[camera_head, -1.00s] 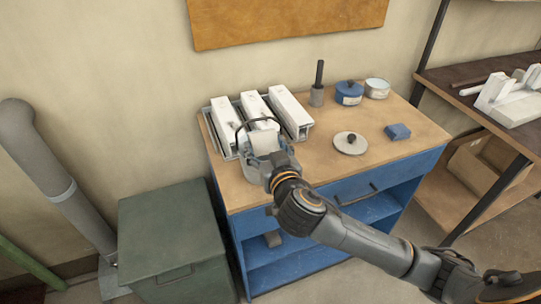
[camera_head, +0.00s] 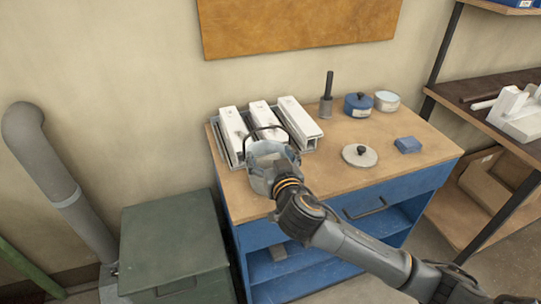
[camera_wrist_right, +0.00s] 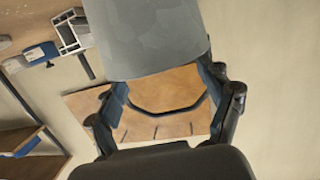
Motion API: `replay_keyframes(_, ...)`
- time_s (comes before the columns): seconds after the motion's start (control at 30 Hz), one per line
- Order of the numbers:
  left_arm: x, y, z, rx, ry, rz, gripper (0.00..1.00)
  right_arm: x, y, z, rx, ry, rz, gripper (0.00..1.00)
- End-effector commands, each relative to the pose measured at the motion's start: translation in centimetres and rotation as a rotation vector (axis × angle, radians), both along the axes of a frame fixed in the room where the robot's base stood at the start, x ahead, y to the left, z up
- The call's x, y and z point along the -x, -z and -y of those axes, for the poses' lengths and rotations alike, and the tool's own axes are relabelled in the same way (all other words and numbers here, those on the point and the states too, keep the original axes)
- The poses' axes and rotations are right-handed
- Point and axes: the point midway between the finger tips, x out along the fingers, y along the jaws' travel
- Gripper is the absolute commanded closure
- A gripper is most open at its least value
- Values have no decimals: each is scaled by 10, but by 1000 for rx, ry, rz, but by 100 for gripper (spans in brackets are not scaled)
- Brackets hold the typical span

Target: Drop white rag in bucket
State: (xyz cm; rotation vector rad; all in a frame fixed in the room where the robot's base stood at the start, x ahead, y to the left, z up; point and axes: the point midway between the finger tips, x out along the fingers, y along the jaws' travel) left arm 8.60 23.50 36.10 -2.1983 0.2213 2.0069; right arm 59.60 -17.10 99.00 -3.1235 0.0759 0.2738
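The grey, mottled bucket (camera_head: 258,182) stands at the front left of the bench, its dark handle raised. My right gripper (camera_head: 279,173) is at the bucket's near side and hides part of it. In the right wrist view, the bucket (camera_wrist_right: 155,40) fills the top middle, with the handle arc beyond it. My right fingers (camera_wrist_right: 163,92) are wide apart there, and their tips are partly hidden by the bucket. I cannot tell whether they touch it. I cannot make out a white rag in either view. My left gripper is not in view.
White profiles (camera_head: 233,128) lie in a rack behind the bucket. A round lidded disc (camera_head: 360,157), a blue block (camera_head: 407,145), a blue pot (camera_head: 357,105) and an open tin (camera_head: 386,101) stand to the right. A green chest (camera_head: 172,240) stands left of the bench.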

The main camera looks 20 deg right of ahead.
Motion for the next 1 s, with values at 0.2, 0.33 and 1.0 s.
replay_keyframes(0.2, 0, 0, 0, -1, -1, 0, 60, 0, 0, 0, 0, 0, 0, 8)
replay_keyframes(0.33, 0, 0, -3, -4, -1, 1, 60, 0, 0, 0, 0, 0, -1, 8)
replay_keyframes(1.0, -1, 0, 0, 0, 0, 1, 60, 106, -18, -6, -1, -2, -2, 8)
